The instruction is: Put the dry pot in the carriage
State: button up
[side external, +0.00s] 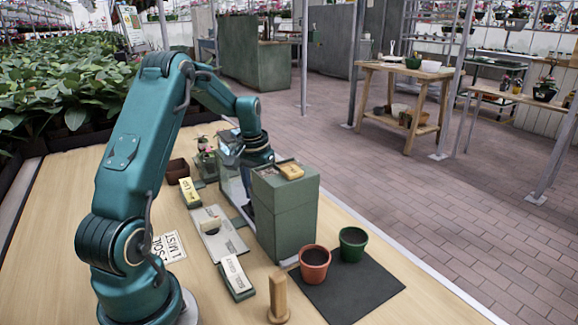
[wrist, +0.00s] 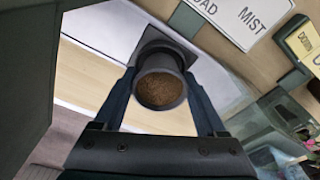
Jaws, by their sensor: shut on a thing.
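A dark grey pot (wrist: 160,85) with dry-looking brown soil in it sits between the two fingers of my gripper (wrist: 160,75) in the wrist view. The fingers are shut on its sides, and I look into its mouth. In the side view my gripper (side external: 249,190) is down behind the green box, which hides the held pot. A dark square piece (wrist: 165,40) on a pale surface shows just beyond the pot; I cannot tell whether they touch. I cannot tell for sure which part is the carriage.
A tall green box (side external: 285,215) stands close by my gripper. A clear-walled case (side external: 232,180) is beside it. A terracotta pot (side external: 315,264) and a green pot (side external: 353,244) stand on a dark mat (side external: 350,290). A wooden peg (side external: 278,298) stands in front.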

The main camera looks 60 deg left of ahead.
jog(key=shift+f, duration=0.1)
jog(key=o, duration=1.3)
jog(key=shift+s+d+r, duration=0.1)
jog(key=shift+s+r, duration=0.05)
jog(key=shift+r, duration=1.1)
jog(key=shift+s+r, duration=0.1)
jog(key=shift+r, duration=2.65)
